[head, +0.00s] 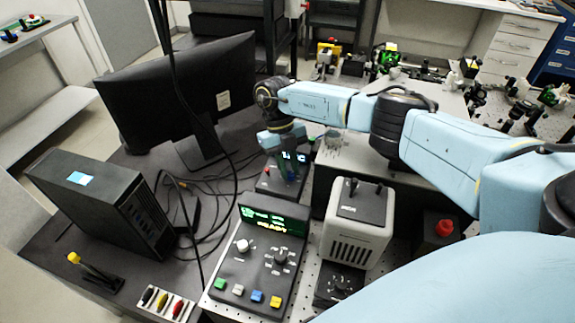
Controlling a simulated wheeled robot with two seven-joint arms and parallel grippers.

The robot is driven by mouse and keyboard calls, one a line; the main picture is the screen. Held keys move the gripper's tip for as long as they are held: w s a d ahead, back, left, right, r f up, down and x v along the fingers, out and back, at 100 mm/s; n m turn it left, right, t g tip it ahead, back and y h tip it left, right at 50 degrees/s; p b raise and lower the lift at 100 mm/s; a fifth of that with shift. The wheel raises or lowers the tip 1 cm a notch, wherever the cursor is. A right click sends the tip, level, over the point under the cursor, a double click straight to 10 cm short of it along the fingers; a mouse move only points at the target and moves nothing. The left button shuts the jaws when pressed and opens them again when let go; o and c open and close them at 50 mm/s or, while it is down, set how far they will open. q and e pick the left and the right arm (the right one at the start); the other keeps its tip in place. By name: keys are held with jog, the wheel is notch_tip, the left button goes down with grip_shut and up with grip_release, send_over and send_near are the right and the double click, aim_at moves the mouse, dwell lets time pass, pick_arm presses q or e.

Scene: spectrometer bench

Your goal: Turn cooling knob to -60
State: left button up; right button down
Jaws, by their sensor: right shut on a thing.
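A small dark controller box (284,188) with a lit blue-white display (295,157) stands behind the main control panel. The digits are too small to read. My right gripper (274,158) reaches over from the right and points down at the left part of this box. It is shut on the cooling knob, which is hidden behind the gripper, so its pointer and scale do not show. My left gripper is not in view.
A control panel (228,272) with green text, knobs and coloured buttons stands in front. A light grey vented unit (350,245) is right of it. A black monitor (185,90), a dark computer case (100,205) and loose cables are at left. An optics table lies behind my arm.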

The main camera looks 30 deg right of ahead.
jog(key=m, duration=0.1)
jog(key=m+y+p, duration=0.1)
jog(key=m, duration=0.1)
jog(key=m+p, duration=0.1)
jog(key=shift+d+r+m+t+y, duration=0.15)
jog(key=shift+d+m+t+y, duration=0.15)
jog(key=shift+y, duration=0.1)
jog(key=m+y+p, duration=0.1)
jog(key=m+p, duration=0.2)
jog(key=shift+s+d+t, duration=0.1)
jog(key=shift+s+t, duration=0.05)
jog(key=shift+t, duration=0.25)
jog(key=shift+s+m+t+p, duration=0.1)
jog(key=shift+m+t+p, duration=0.3)
jog(key=shift+m+p, duration=0.9)
jog(key=shift+y, duration=0.3)
jog(key=c, duration=1.3)
grip_release()
jog(key=b+v, duration=0.2)
jog(key=v, duration=1.1)
